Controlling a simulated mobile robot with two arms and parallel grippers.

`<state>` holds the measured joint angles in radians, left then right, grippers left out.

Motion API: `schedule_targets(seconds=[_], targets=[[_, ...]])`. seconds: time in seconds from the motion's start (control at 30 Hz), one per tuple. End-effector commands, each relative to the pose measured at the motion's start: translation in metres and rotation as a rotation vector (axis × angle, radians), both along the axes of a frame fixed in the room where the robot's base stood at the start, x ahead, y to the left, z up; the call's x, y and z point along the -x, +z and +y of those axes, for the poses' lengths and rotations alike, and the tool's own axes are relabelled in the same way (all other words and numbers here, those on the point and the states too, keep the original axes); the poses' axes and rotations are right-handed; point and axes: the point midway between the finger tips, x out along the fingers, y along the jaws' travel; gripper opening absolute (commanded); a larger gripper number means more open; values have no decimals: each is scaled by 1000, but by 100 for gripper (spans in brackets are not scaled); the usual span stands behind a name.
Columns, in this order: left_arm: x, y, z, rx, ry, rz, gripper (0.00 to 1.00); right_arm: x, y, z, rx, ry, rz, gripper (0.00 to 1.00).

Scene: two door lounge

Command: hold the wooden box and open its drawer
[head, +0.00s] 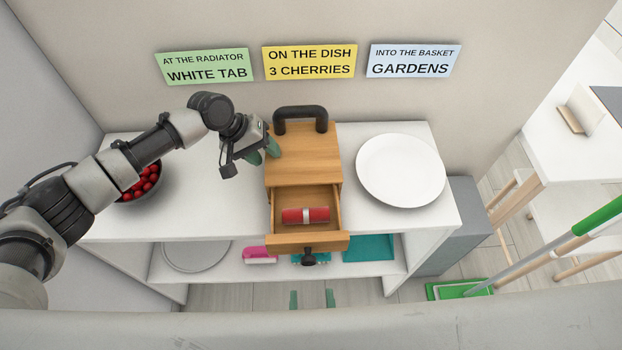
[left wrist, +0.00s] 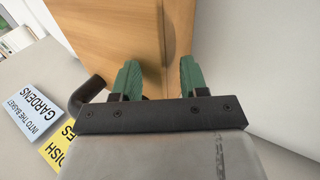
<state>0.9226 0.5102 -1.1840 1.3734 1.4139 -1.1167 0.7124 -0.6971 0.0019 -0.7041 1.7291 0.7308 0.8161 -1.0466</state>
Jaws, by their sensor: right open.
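The wooden box (head: 304,150) with a black top handle (head: 300,114) stands on the white shelf. Its drawer (head: 305,241) is pulled out toward me, with a black knob (head: 309,257) in front. A red roll with a pale band (head: 305,216) lies inside. My left gripper (head: 263,152) is at the box's upper left edge. In the left wrist view its green fingers (left wrist: 158,80) are apart, one on either side of a box edge; whether they clamp it is unclear. My right gripper (head: 312,298) shows two separated green fingertips below the knob, apart from it.
A white plate (head: 401,170) is right of the box. A dark bowl of red cherries (head: 142,183) is at left, partly behind my left arm. The lower shelf (head: 220,265) holds a pink item (head: 260,252) and a teal tray (head: 368,248). Three signs hang on the wall.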

Motion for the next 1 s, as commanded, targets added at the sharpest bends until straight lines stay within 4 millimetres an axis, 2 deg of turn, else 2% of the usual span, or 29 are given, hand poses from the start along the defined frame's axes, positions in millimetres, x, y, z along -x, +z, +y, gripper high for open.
schedule_targets(seconds=[0.03, 0.13, 0.67, 0.77, 1.0], targets=[[4, -9, 1, -10, -1, 14, 48, 0, -1, 0, 0, 0, 0, 58], [4, -9, 0, -7, -2, 13, 63, 0, -1, 0, 0, 0, 0, 58], [4, -4, -2, 0, -4, 9, 64, 0, 0, 0, 0, 0, 0, 58], [3, 3, 2, 1, -3, 7, 64, 0, 0, 0, 0, 0, 0, 58], [4, 43, 25, 3, -1, 4, 64, 0, 0, 0, 0, 0, 0, 58]])
